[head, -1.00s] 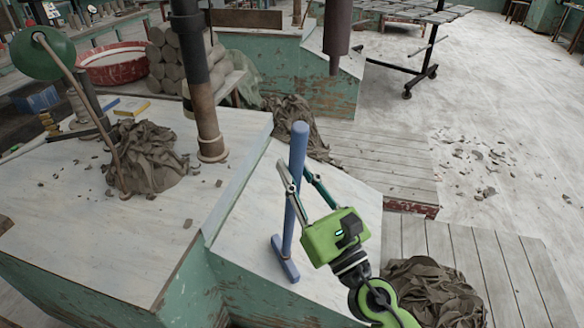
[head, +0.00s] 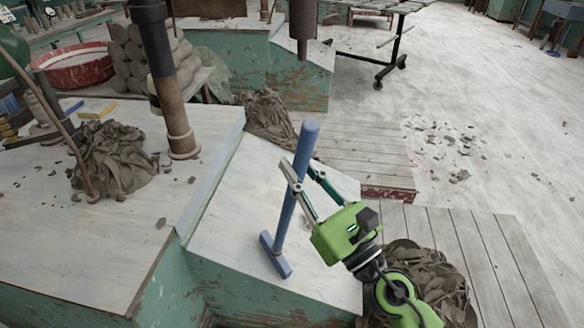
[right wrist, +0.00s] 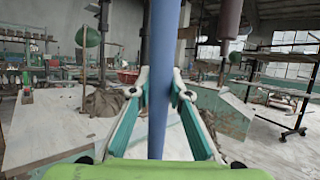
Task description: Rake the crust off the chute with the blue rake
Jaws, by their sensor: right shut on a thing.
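The blue rake (head: 294,200) is in my right gripper (head: 302,174), which is shut on its handle. The rake stands slightly tilted, its crossbar head (head: 275,256) low over the sloping pale chute (head: 236,196); I cannot tell whether it touches. The handle also shows upright between the fingers in the right wrist view (right wrist: 158,95). The chute surface looks pale and mostly bare; I cannot make out a distinct crust on it. A grey-brown clay heap (head: 268,118) lies at the chute's far end. My left gripper is not in view.
A bench (head: 85,225) to the left carries a clay heap (head: 118,160), a dark post (head: 166,85) and a green lamp. More clay (head: 425,275) lies on wooden slats (head: 490,265) at right. Crumbs (head: 445,145) dot the open floor. A wheeled rack (head: 385,65) stands behind.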

